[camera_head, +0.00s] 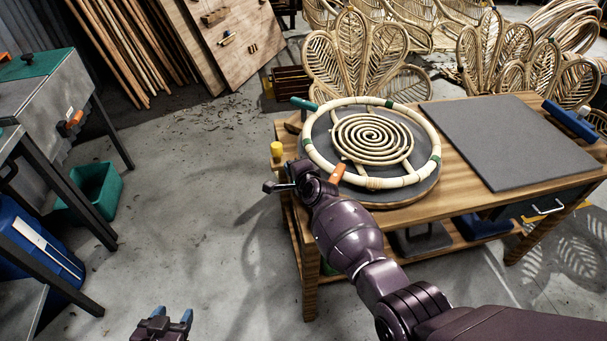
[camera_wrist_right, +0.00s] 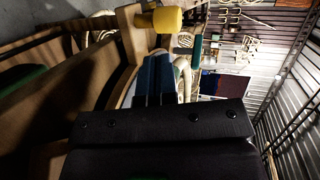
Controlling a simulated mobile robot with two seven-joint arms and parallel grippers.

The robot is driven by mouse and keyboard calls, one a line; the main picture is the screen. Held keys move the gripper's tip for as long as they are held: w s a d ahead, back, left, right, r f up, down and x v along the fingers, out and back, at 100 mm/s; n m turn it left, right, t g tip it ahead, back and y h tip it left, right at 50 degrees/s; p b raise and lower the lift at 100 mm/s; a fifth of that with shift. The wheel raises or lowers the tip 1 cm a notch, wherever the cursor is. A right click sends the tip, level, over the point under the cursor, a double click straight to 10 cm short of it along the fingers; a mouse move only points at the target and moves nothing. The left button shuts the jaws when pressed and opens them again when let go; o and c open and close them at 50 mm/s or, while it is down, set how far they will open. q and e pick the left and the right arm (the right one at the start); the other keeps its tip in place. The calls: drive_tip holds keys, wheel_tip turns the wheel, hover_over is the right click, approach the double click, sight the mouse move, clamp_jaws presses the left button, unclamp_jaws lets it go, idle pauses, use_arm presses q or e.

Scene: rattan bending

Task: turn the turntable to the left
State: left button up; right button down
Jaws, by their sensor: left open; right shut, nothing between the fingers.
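The turntable (camera_head: 318,132) is a dark round disc on the left half of a wooden table. A pale rattan ring with a spiral (camera_head: 372,138) lies on it. A green peg (camera_head: 304,103) sticks out at its far left and an orange one (camera_head: 338,173) at its near side. My right arm reaches to its near left edge and hides the fingers from the head view. In the right wrist view, the blue fingers of my right gripper (camera_wrist_right: 153,80) are together, close to the turntable's edge; contact is unclear. My left gripper (camera_head: 172,318) is open and empty, low over the floor.
A yellow knob (camera_head: 277,150) stands at the table's left corner, near my right gripper. A grey mat (camera_head: 500,140) covers the table's right half. Rattan chair backs (camera_head: 355,60) stand behind. A green bin (camera_head: 95,190) sits at left; the floor between is clear.

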drive_tip(key=p+v, duration=0.2)
drive_tip(key=v, duration=0.4)
drive_tip(key=shift+s, duration=0.25)
